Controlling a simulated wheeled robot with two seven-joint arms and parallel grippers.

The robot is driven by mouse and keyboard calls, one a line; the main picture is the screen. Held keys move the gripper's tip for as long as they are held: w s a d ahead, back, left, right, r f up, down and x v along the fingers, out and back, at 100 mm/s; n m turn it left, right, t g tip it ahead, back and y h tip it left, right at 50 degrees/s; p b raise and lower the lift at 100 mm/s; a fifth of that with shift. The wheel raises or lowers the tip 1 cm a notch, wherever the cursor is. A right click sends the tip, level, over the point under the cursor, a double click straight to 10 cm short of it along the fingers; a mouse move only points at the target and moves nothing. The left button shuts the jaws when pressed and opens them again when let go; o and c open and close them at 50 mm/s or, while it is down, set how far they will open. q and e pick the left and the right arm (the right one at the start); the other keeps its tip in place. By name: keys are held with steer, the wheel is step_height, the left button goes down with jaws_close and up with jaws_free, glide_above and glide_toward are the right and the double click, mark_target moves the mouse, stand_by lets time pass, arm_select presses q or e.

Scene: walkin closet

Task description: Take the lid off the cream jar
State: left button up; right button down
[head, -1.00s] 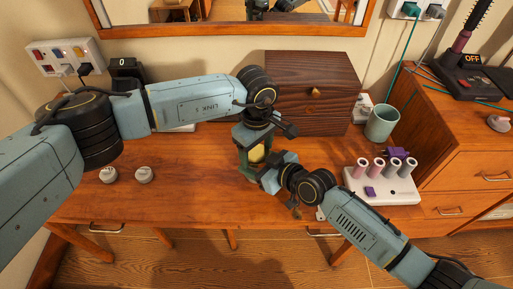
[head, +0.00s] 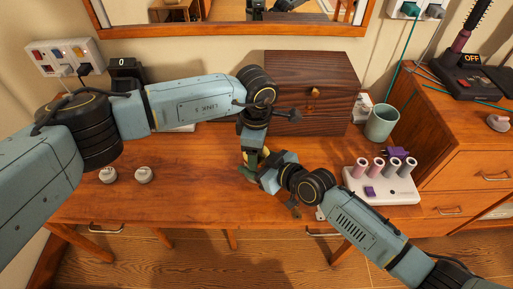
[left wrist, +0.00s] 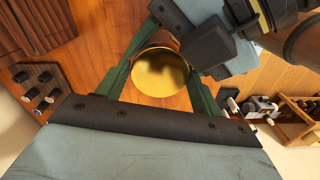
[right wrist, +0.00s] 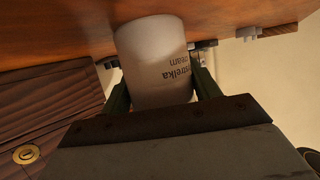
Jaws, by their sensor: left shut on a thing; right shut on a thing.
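The cream jar (right wrist: 155,65) is a white cylinder with dark lettering, seen in the right wrist view between my right gripper's fingers (right wrist: 160,85). Its round gold lid (left wrist: 160,72) fills the gap between my left gripper's green fingers (left wrist: 163,62) in the left wrist view. In the head view, my left gripper (head: 253,165) comes from above and my right gripper (head: 258,172) comes from the right side, both close together over the table. The jar is mostly hidden there, with only a yellowish patch of the lid showing. I cannot tell whether lid and jar are apart.
A dark wooden box (head: 312,95) stands just behind the grippers. A green cup (head: 382,123) and a white stand with several rollers (head: 385,185) are at the right. Two small whitish knobs (head: 144,175) lie at the left. The table's front middle is clear.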

arm_select(q)
steer(key=o, duration=1.1)
steer(key=shift+s, duration=0.1)
step_height(320, 180, up, 4)
steer(key=shift+r, duration=0.25)
steer(key=shift+c, duration=0.4)
steer(key=m, duration=0.1)
steer(key=r+m, duration=0.1)
steer(key=shift+r+m, duration=0.3)
steer(key=shift+m, duration=0.1)
steer(key=m, duration=0.1)
steer(key=r+m, duration=0.1)
steer(key=m, duration=0.1)
steer(key=shift+r, duration=0.3)
steer(key=shift+m, duration=0.3)
step_height(320, 180, down, 8)
steer(key=shift+r, duration=0.1)
